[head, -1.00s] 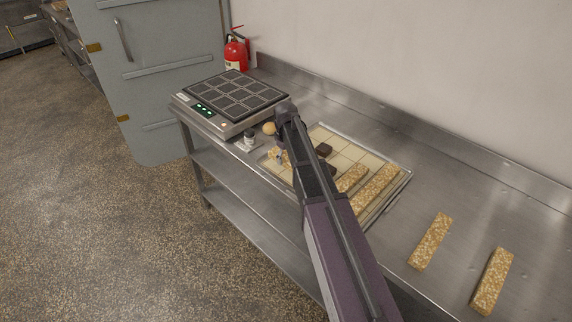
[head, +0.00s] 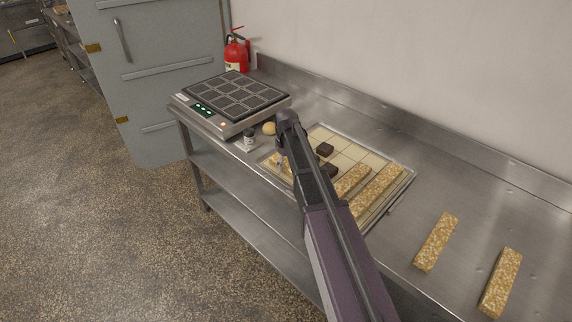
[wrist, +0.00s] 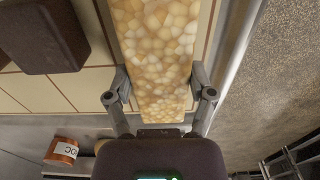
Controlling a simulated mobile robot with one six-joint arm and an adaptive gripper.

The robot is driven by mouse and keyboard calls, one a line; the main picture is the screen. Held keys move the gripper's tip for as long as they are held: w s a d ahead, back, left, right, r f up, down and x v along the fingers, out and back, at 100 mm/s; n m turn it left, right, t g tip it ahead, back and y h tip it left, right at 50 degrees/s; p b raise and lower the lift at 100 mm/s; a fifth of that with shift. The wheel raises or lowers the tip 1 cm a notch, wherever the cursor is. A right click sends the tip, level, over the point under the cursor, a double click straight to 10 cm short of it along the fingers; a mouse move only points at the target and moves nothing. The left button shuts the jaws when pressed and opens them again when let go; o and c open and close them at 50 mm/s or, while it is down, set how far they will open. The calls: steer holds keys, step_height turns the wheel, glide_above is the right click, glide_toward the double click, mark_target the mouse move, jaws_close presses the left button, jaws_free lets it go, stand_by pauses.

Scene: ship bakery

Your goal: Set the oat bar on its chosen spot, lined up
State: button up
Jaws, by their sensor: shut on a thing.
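My gripper (wrist: 160,95) is shut on an oat bar (wrist: 155,40), pale and nubbly, which runs up the wrist view between the two fingers. It lies along one edge of the cream gridded tray (wrist: 80,88), roughly parallel to the metal rim; I cannot tell if it touches the surface. In the head view my gripper (head: 282,160) is at the tray's near left part, and my arm hides much of the held bar. Two other oat bars, an inner one (head: 352,181) and an outer one (head: 378,188), lie side by side on the tray's right part.
Two dark brown blocks (head: 325,149) (head: 331,170) sit on the tray. Two loose oat bars (head: 436,242) (head: 500,283) lie on the steel counter at right.

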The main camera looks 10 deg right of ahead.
mark_target(287, 163)
steer(key=o, duration=1.1)
steer(key=shift+o, duration=0.2)
step_height(287, 163, up, 12)
steer(key=p, duration=1.2)
steer(key=shift+r, duration=0.15)
steer(key=s+m, duration=0.6)
steer(key=s, duration=1.8)
steer(key=shift+m, duration=0.4)
steer(key=shift+s+a, duration=0.1)
